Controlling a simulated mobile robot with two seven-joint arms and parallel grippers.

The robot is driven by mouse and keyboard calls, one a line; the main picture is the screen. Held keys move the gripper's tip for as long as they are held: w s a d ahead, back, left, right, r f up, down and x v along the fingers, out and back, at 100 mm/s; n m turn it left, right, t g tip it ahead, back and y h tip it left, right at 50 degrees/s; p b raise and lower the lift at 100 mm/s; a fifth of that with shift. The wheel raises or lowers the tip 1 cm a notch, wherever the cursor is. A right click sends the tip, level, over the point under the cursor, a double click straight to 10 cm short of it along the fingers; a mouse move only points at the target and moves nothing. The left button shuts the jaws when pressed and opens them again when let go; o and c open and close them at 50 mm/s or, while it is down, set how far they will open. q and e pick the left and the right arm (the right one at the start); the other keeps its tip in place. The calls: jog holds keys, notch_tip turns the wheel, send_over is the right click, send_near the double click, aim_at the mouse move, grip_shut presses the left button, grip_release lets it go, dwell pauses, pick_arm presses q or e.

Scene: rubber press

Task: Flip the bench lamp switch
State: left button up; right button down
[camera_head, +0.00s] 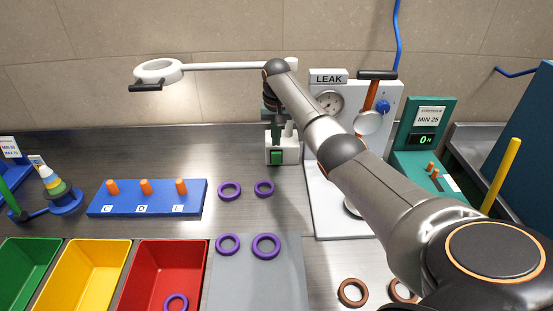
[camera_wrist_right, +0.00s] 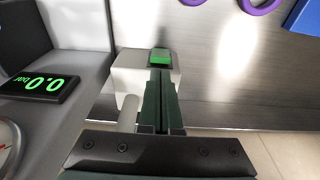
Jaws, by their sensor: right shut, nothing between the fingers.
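The bench lamp has a white ring head (camera_head: 158,71) on a long white arm at the upper left of the head view, and a pale block base (camera_head: 289,152) at the back of the bench. A green switch (camera_head: 276,157) sits on the front of the base; it also shows in the wrist view (camera_wrist_right: 159,57). My right gripper (camera_head: 275,142) points down at the base. In the wrist view its dark green fingers (camera_wrist_right: 158,75) are together and empty, their tips right by the switch. I cannot tell whether they touch it. My left gripper is out of view.
The leak tester (camera_head: 393,110) with its gauge stands right of the lamp base, close to my right arm. A blue peg board (camera_head: 147,207), purple rings (camera_head: 229,191) and coloured bins (camera_head: 97,270) lie to the left.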

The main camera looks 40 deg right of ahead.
aim_at(277, 153)
jog(key=shift+r, duration=2.55)
jog(key=shift+s, duration=0.1)
